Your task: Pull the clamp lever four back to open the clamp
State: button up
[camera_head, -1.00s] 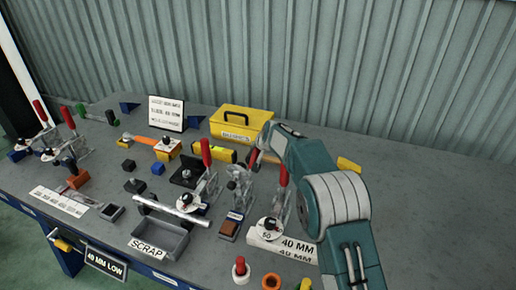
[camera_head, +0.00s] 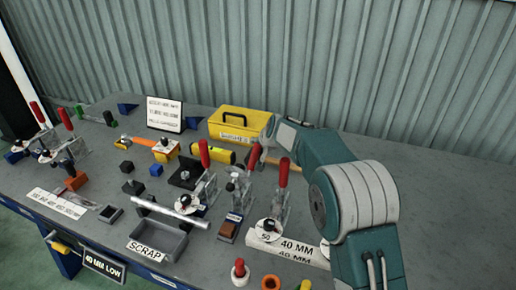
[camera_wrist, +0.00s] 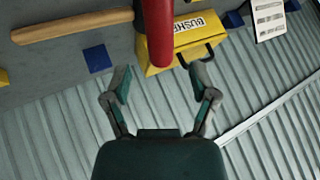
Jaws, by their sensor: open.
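Several toggle clamps with red levers stand on the grey bench. One red lever (camera_head: 254,157) stands just below my gripper (camera_head: 266,136) in the head view, fourth from the left. I cannot read a number on it. In the wrist view a red lever (camera_wrist: 158,30) points in between the two spread fingers of my gripper (camera_wrist: 160,76). The fingers are open, with a gap on both sides of the lever. The metal clamp body (camera_head: 239,185) shows below it; part of the mechanism is hard to make out.
Another red lever (camera_head: 283,168) stands close on the right, and one (camera_head: 204,153) on the left. A yellow box (camera_head: 238,123) and a hammer's wooden handle (camera_wrist: 70,26) lie behind. A scrap tray (camera_head: 157,241) is in front. The bench's right side is mostly clear.

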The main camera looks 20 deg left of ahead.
jog(key=v, duration=0.5)
jog(key=shift+s+d+r, duration=0.15)
jog(key=shift+s+r, duration=0.05)
jog(key=shift+r, duration=0.05)
jog(key=s+d+r+h, duration=0.1)
jog(key=s+d+r, duration=0.6)
jog(key=d, duration=0.4)
jog(key=s+d+r+h, duration=0.1)
jog(key=s+d+r, duration=0.4)
jog(key=s+d, duration=0.5)
jog(key=s+d+f+h, duration=0.1)
jog(key=s+d+f, duration=0.1)
jog(key=s+d, duration=0.5)
jog(key=s+d+f+m+h, duration=0.1)
jog(key=s+d, duration=0.6)
jog(key=s, duration=0.8)
jog(key=shift+f+g+h, duration=0.4)
jog(key=shift+f+h, duration=0.3)
jog(key=shift+f, duration=0.25)
jog(key=shift+a, duration=0.1)
